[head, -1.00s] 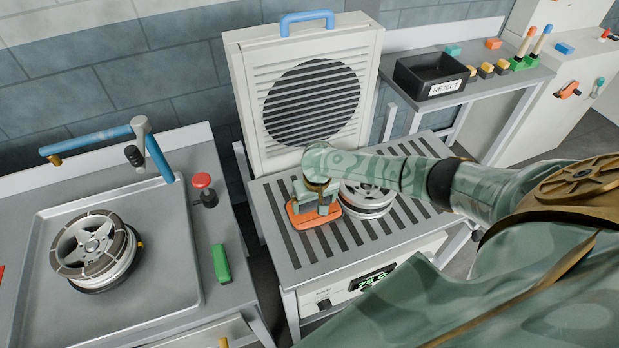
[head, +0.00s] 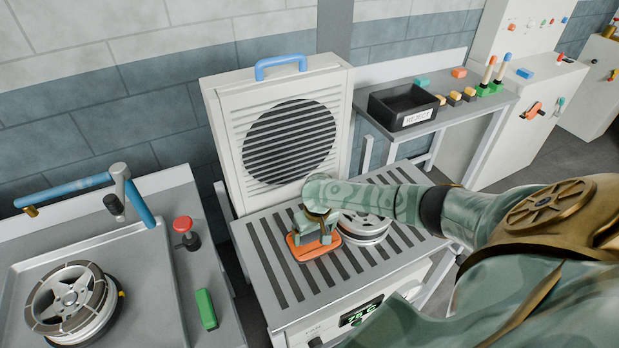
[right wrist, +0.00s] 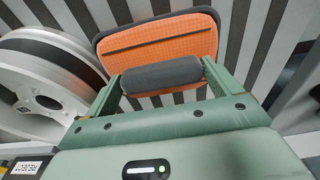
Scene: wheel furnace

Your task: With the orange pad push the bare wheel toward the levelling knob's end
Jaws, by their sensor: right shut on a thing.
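The bare wheel (head: 366,228), a silver rim, lies flat on the slatted table; my right arm partly covers it in the head view. The orange pad (head: 303,252) lies just left of it on the slats. My right gripper (head: 315,222) is shut on the pad's dark handle (right wrist: 161,76). In the right wrist view the wheel (right wrist: 40,85) is at the left, close beside the pad (right wrist: 150,42); I cannot tell whether they touch. A dark knob (head: 316,342) shows on the table's front panel; I cannot tell whether it is the levelling knob. My left gripper is out of view.
A louvred panel with a blue handle (head: 281,63) stands behind the slatted table. A left bench holds another wheel (head: 72,302), a red button (head: 183,224) and a green block (head: 206,309). A black REJECT bin (head: 395,107) stands on the back bench. Bare slats lie left of the pad.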

